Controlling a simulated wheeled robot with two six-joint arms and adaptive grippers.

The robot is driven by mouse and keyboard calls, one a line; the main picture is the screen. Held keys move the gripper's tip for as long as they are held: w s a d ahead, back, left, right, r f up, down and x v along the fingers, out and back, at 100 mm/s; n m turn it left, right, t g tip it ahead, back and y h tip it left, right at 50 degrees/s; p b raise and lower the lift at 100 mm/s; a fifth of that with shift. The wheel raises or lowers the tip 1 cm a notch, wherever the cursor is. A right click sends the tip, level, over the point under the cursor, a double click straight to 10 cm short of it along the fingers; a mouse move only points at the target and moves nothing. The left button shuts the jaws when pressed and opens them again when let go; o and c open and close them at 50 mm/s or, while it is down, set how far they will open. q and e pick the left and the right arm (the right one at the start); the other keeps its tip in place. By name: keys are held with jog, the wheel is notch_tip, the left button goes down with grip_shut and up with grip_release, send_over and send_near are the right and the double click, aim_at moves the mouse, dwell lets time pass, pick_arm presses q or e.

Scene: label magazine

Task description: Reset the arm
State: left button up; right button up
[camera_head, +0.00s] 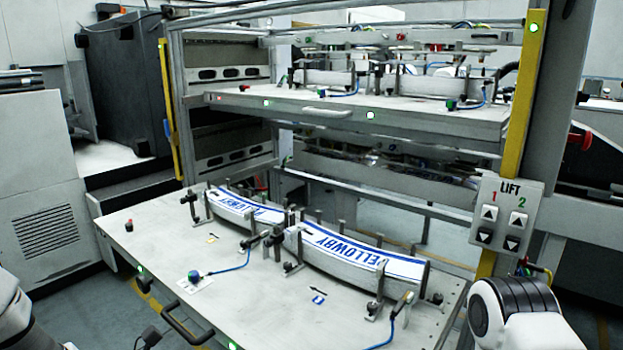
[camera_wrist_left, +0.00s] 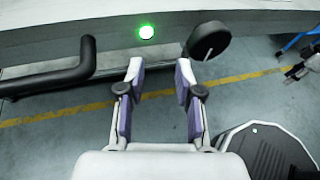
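In the left wrist view my left gripper (camera_wrist_left: 160,82) is open, with its two fingers apart and nothing between them. It hangs over the floor in front of the front edge of the tray (camera_wrist_left: 240,12), which carries a lit green lamp (camera_wrist_left: 146,32). A black handle (camera_wrist_left: 62,72) is left of the fingers, and a round black knob (camera_wrist_left: 208,41) is just beyond the right finger. In the head view, part of my left arm (camera_head: 14,315) shows at the lower left and part of my right arm (camera_head: 515,310) at the lower right. Neither gripper is clearly visible there.
The lower tray (camera_head: 150,255) is pulled out and holds stacks of PELLOWBY labels (camera_head: 340,250) between upright posts. An upper tray (camera_head: 420,118) sits above it in the frame. A LIFT button panel (camera_head: 507,215) is on the right post, close to my right arm.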

pick_arm(q)
jog(key=s+d+f+m+g+y+b, duration=0.2)
jog(key=s+f+m+g, duration=0.3)
jog(key=s+f, duration=0.6)
jog(key=s+d+f+m+g+y+b, duration=0.1)
jog(key=s+d+f+m+g+b, duration=0.1)
jog(key=s+f+g, duration=0.75)
jog(key=s+a+f+m+y+b, duration=0.1)
jog(key=s+a+f+m+y, duration=0.2)
jog(key=s+a+m+y, duration=0.35)
jog(key=s+a+f+m+y+b, duration=0.1)
jog(key=s+a+f+m+y, duration=0.25)
jog(key=s+m, duration=0.5)
jog(key=w+d+f+m+t+h, duration=0.1)
jog(key=w+m+t+h, duration=0.15)
jog(key=w+t, duration=0.35)
notch_tip(320, 180, up, 17)
jog(key=y+p, duration=0.1)
jog(key=p, duration=1.7)
jog(key=shift+w+m, duration=0.45)
jog(key=shift+d+r, duration=0.1)
jog(key=shift+r, duration=0.05)
